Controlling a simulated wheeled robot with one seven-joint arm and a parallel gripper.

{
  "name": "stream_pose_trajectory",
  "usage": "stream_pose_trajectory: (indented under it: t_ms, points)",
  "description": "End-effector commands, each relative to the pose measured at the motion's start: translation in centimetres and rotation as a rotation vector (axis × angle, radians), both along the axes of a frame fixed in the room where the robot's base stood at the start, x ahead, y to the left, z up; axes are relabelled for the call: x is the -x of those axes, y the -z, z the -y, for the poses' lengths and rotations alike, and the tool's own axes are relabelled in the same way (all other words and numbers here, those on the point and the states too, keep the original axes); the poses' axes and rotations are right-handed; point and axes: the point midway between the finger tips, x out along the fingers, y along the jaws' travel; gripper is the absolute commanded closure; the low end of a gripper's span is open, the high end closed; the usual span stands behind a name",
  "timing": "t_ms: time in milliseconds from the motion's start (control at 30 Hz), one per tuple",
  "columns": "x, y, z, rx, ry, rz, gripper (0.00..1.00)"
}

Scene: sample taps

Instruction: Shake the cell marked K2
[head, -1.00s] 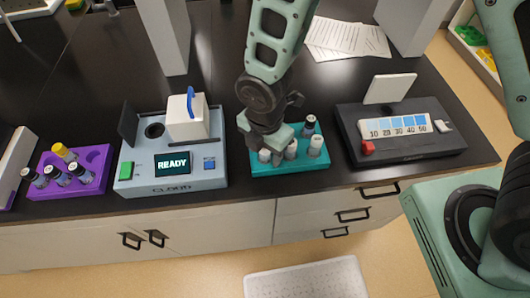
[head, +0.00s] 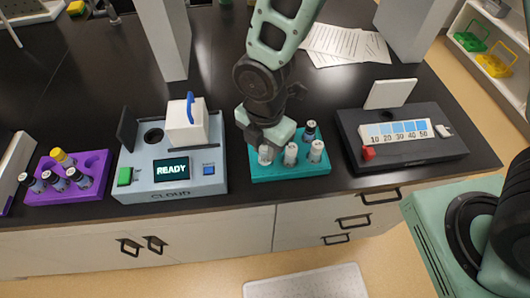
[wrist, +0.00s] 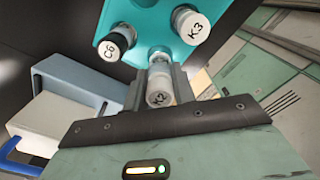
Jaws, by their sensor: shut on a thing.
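The cell marked K2 (wrist: 158,88) has a pale cap and sits between the two fingers of my gripper (wrist: 158,92) in the wrist view. The gripper is shut on it. In the head view my gripper (head: 268,140) is over the left part of the teal rack (head: 290,175) and hides part of it. I cannot tell whether K2 is clear of the rack. The white-capped cell K3 (wrist: 191,25) and the black-capped cell C6 (wrist: 115,42) stand in the rack beyond K2.
Left of the rack is a grey device labelled CLOUD (head: 170,182), its screen reading READY. A purple rack (head: 95,165) with several vials stands farther left. Right of the rack is a dark device (head: 440,150) with a scale from 10 to 50 and a raised white panel (head: 390,92).

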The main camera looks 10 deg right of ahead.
Motion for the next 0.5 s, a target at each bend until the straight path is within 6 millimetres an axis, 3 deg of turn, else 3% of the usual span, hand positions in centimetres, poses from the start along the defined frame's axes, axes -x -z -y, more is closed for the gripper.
stream_pose_trajectory:
  t_ms: [300,500]
  points:
    - [-0.1,-5.0,0.0,-0.002,0.002,0.004,0.89]
    - [0.0,-7.1,0.0,0.000,0.000,0.001,0.89]
